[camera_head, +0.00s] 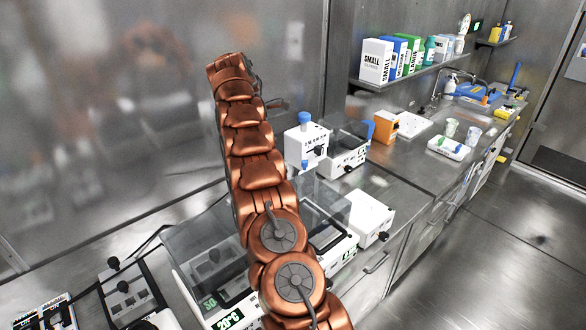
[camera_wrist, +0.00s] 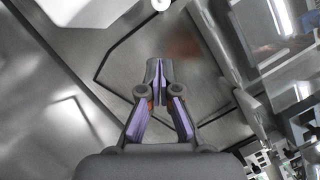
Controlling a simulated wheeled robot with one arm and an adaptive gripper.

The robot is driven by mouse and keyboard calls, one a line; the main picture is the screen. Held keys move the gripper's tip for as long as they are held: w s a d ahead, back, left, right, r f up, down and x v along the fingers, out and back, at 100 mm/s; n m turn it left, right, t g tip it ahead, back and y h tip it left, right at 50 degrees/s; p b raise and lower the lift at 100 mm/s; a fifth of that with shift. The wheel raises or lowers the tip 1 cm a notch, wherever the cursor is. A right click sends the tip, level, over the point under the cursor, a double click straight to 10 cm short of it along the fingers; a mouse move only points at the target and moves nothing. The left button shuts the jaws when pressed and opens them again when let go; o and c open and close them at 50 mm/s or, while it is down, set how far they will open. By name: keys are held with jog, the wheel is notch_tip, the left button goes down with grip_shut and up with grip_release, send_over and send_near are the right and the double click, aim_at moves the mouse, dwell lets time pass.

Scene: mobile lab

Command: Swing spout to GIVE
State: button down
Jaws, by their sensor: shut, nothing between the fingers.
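A white upright unit (camera_head: 305,146) with a blue knob on top, a dark lever-like part on its front and a small blue tip below stands on the counter, right of my arm. It may carry the spout, but I cannot tell, and no GIVE mark is readable. My gripper (camera_wrist: 158,88) is shut and empty in the wrist view, with its purple-lined fingers together at the tips. Bare metal lies behind them. In the head view my arm hides most of the gripper. The gripper is apart from the white unit.
Clear-lidded baths (camera_head: 210,255) stand below my arm. A white box (camera_head: 370,217) sits on the counter's front edge. An orange box (camera_head: 385,126) and a sink tap (camera_head: 435,99) are farther right. A shelf (camera_head: 405,76) holds several boxes. The floor (camera_head: 480,240) is clear.

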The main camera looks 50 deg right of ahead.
jog(key=shift+f, duration=0.1)
jog(key=s+d+f+b, duration=0.1)
jog(key=s+d+f, duration=0.3)
jog(key=f, duration=0.5)
jog(key=shift+s+d+f, duration=0.3)
jog(key=shift+d, duration=0.5)
jog(key=shift+s, duration=0.1)
